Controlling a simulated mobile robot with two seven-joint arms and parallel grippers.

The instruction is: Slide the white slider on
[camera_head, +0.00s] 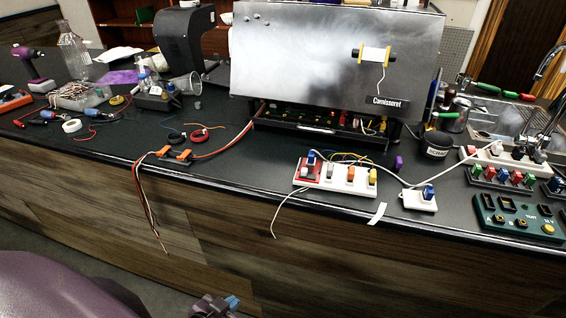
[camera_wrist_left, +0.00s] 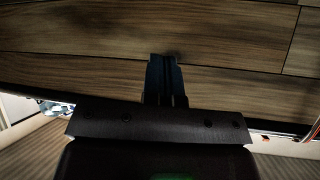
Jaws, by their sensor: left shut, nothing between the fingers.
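I cannot make out for certain which part is the white slider. A white block (camera_head: 340,187) with a red left end and blue, orange and yellow parts on top lies near the counter's front edge. A small white block (camera_head: 412,203) with a blue part sits to its right, beside a white cable. My left gripper (camera_head: 232,302) is low in front of the counter, well below and apart from these blocks. In the left wrist view the left gripper (camera_wrist_left: 164,60) is shut and empty, facing the wooden counter front. My right gripper is not in view.
A steel machine panel (camera_head: 300,50) stands behind the blocks. A green tester box (camera_head: 515,228) and a strip with coloured parts lie at right. Orange connectors (camera_head: 175,155) with hanging wires are at left. Bare counter lies between them and the white block.

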